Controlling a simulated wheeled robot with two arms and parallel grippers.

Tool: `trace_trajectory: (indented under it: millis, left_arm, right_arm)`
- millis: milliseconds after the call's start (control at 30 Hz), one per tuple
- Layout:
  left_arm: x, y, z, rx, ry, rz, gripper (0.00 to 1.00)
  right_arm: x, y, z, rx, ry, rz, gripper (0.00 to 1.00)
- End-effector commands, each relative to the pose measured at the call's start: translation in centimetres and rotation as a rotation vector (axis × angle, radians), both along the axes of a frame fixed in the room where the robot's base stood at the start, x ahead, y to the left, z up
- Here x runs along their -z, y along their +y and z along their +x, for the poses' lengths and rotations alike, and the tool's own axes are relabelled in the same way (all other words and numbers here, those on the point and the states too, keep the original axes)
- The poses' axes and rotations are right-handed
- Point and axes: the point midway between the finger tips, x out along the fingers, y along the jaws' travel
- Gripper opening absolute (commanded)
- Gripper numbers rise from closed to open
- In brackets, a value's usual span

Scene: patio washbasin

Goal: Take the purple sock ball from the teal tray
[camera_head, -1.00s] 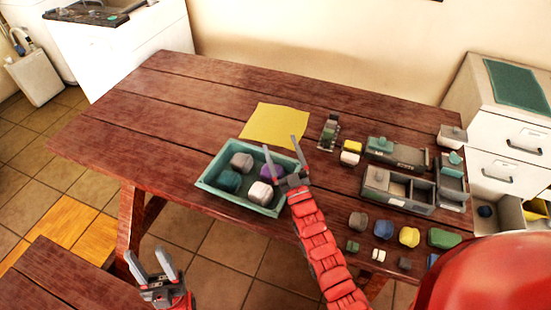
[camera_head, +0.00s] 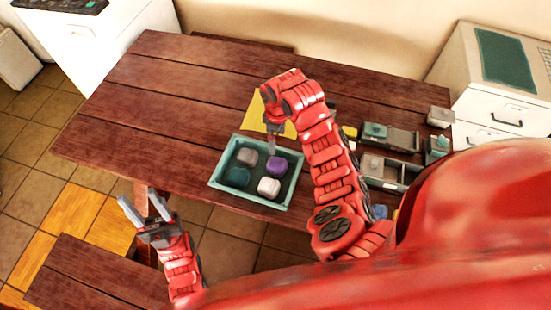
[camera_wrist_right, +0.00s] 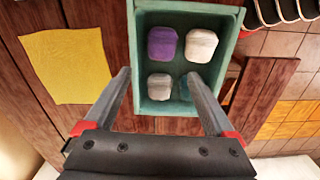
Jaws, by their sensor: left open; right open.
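The purple sock ball (camera_head: 277,166) lies in the teal tray (camera_head: 213,178), at its upper right in the head view. A grey ball (camera_head: 247,156), a teal ball (camera_head: 238,177) and a whitish ball (camera_head: 269,187) share the tray. My right gripper (camera_head: 271,146) points down at the tray's far edge. In the right wrist view its open, empty fingers (camera_wrist_right: 164,82) reach toward the tray (camera_wrist_right: 190,10), with the purple ball (camera_wrist_right: 162,43) beyond the fingertips. The teal ball is mostly hidden there by a finger. My left gripper (camera_head: 142,198) is open and empty, in front of the table.
A yellow cloth (camera_head: 256,115) lies behind the tray, partly covered by my right arm. Grey containers (camera_head: 389,136) stand on the table's right side. A white drawer cabinet (camera_head: 480,110) is further right. The table's left half is clear.

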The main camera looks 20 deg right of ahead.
Motion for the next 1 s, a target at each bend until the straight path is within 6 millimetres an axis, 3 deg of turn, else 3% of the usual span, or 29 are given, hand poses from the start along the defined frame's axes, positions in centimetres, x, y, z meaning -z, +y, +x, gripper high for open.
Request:
trace_trajectory:
  millis: [167, 433, 600, 800, 900, 1000]
  left_arm:
    - [1.7, 0.0, 0.0, 0.000, 0.000, 0.000, 0.50]
    - [6.3, 0.0, 0.0, 0.000, 0.000, 0.000, 0.50]
    - [7.9, 0.0, 0.0, 0.000, 0.000, 0.000, 0.50]
    - [8.1, 0.0, 0.0, 0.000, 0.000, 0.000, 0.50]
    - [8.0, 0.0, 0.0, 0.000, 0.000, 0.000, 0.50]
    - [6.7, 0.0, 0.0, 0.000, 0.000, 0.000, 0.50]
  right_arm:
    - [3.0, 0.1, -0.3, -0.002, 0.011, 0.003, 0.90]
    - [9.6, 0.1, -0.2, 0.000, 0.007, 0.004, 0.90]
    - [11.7, 0.1, -0.1, -0.001, 0.006, -0.001, 0.90]
    - [12.4, 0.3, 0.0, -0.002, 0.006, 0.000, 0.90]
    - [13.8, 0.6, 0.0, -0.002, 0.014, -0.001, 0.90]
    - [14.3, 0.9, 0.2, -0.001, 0.012, 0.000, 0.90]
